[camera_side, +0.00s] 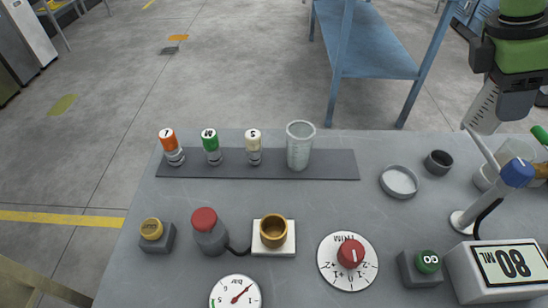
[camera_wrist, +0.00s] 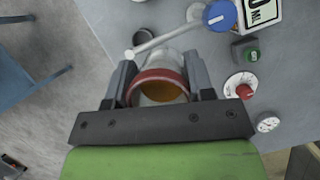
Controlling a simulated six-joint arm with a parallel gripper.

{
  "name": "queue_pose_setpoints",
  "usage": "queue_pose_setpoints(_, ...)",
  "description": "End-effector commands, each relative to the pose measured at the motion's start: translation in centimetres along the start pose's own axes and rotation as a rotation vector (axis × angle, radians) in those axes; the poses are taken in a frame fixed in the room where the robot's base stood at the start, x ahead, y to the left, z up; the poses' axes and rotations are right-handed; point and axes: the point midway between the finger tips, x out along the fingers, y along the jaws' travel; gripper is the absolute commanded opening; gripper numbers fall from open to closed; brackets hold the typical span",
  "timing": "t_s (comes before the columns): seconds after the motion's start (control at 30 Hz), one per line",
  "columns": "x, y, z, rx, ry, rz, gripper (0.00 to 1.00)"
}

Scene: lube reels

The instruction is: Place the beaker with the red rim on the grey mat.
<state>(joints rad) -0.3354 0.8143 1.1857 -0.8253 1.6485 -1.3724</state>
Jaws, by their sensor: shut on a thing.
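My gripper (camera_wrist: 160,78) is shut on the beaker with the red rim (camera_wrist: 152,76), one finger on each side of its rim in the wrist view. Amber colour shows inside the rim. In the side view the clear, graduated beaker (camera_side: 483,106) is held tilted above the table's right back edge; its rim is hidden there. The grey mat (camera_side: 340,171) is a dark strip along the table's back, left of the beaker and apart from it.
A blue-knobbed tap (camera_side: 517,174) and a display box (camera_side: 497,270) stand at right. A shallow dish (camera_side: 399,181) lies right of the mat.

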Motion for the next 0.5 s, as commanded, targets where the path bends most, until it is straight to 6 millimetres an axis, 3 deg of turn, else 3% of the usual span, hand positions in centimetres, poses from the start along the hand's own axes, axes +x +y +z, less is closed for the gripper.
queue_pose_setpoints(0.1, -1.2, -0.2, 3.8, 0.315, 0.004, -0.125, 0.23)
queue_pose_setpoints(0.27, -2.5, -0.8, 6.5, 0.720, 0.003, -0.295, 0.23)
queue_pose_setpoints(0.37, -3.1, -0.8, 6.5, 0.986, 0.002, -0.407, 0.23)
queue_pose_setpoints(0.5, -3.2, -0.2, 4.4, 1.262, 0.000, -0.525, 0.23)
